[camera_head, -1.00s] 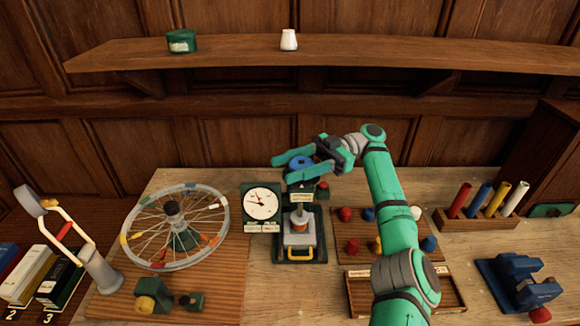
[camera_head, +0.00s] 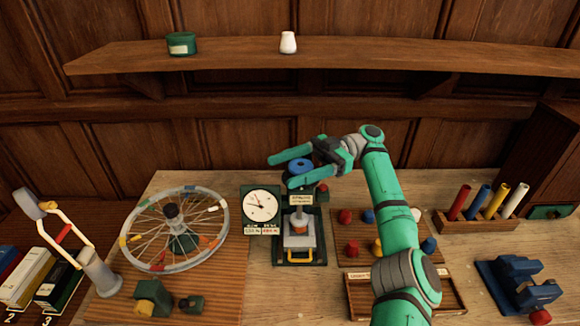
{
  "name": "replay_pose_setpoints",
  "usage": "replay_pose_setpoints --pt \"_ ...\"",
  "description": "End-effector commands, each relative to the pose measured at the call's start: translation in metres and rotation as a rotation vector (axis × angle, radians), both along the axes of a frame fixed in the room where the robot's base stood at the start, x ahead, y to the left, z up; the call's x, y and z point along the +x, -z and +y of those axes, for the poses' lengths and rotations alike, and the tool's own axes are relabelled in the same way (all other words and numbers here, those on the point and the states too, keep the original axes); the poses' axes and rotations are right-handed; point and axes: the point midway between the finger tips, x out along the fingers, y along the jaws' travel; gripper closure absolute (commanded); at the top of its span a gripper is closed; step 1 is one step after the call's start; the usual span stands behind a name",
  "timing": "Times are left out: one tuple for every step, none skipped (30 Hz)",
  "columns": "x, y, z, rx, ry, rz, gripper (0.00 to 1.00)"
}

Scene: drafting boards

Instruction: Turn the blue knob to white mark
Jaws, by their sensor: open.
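The blue knob (camera_head: 299,166) is a round blue disc on top of a dark press-like device (camera_head: 302,224) in the middle of the bench. My gripper (camera_head: 279,170) is open. Its two green fingers point left at the knob's height, one on the far side and one on the near side of it. The knob shows between the fingers; I cannot tell whether either finger touches it. A white mark on or by the knob cannot be made out at this size.
A white dial (camera_head: 261,206) stands left of the device. A spoked wheel (camera_head: 175,228) is further left. A board with coloured pegs (camera_head: 344,216) and an open tray (camera_head: 448,292) lie to the right, under my arm. A rack of coloured rods (camera_head: 487,216) is further right.

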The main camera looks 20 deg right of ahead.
Motion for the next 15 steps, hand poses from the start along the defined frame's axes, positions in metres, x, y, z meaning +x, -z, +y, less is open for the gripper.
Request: replay_pose_setpoints --pt "0.0 -0.005 0.0 -0.001 -0.001 -0.002 0.33" --pt "0.0 -0.008 0.0 -0.001 -0.001 -0.002 0.33" --pt "0.0 -0.014 0.001 0.0 -0.001 -0.004 0.33" --pt "0.0 -0.019 0.001 0.0 -0.002 -0.004 0.33" --pt "0.0 -0.024 0.001 0.0 -0.002 -0.004 0.33" --pt "-0.001 -0.031 0.001 0.001 -0.003 -0.005 0.33" --pt "-0.004 -0.032 0.002 0.002 -0.004 -0.004 0.33" --pt "-0.007 -0.036 0.003 0.002 -0.003 -0.005 0.33" --pt "-0.011 -0.04 0.004 0.002 -0.003 -0.004 0.33" --pt "-0.014 -0.043 0.004 0.002 -0.003 -0.005 0.33" --pt "-0.017 -0.047 0.005 0.0 -0.003 -0.005 0.33" --pt "-0.021 -0.053 0.006 0.001 -0.004 -0.006 0.33" --pt "-0.025 -0.056 0.007 0.002 -0.004 -0.005 0.33" --pt "-0.028 -0.061 0.008 0.002 -0.003 -0.006 0.33" --pt "-0.033 -0.066 0.009 0.001 -0.003 -0.006 0.33"
